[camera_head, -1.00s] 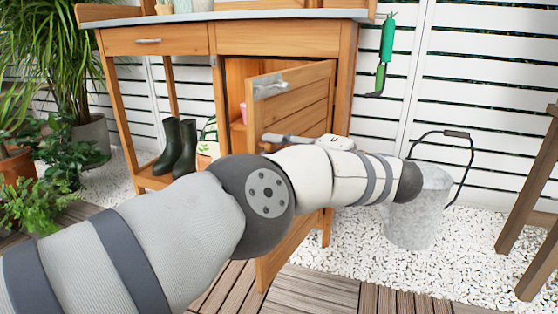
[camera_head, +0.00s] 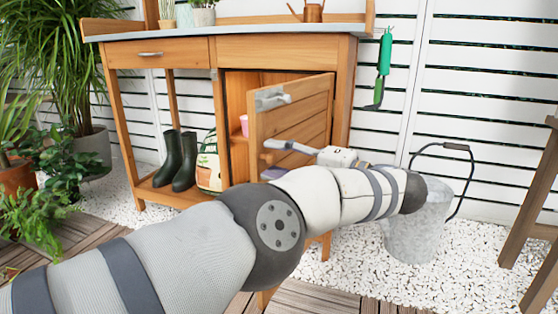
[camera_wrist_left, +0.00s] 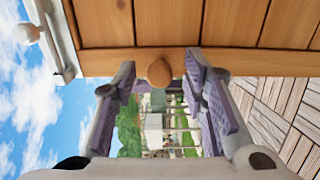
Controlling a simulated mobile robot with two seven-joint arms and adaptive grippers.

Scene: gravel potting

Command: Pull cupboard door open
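The wooden cupboard door (camera_head: 292,118) stands partly open, swung out from the bench's right compartment. A grey metal fitting (camera_head: 271,97) sits near its top left corner; it also shows at the upper left of the wrist view (camera_wrist_left: 52,45). My left gripper (camera_head: 275,146) lies across the door's face, its arm covering the lower part. In the left wrist view, the round wooden knob (camera_wrist_left: 159,72) on the door (camera_wrist_left: 185,25) lies between the fingertips of my left gripper (camera_wrist_left: 160,75). The fingers are apart, with gaps beside the knob. My right gripper is out of view.
A metal bucket (camera_head: 418,225) stands on gravel right of my left wrist. Dark boots (camera_head: 180,160) and a bag (camera_head: 209,162) are on the bench's lower shelf (camera_head: 150,183). A wooden stand (camera_head: 530,215) is at far right. Plants crowd the left.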

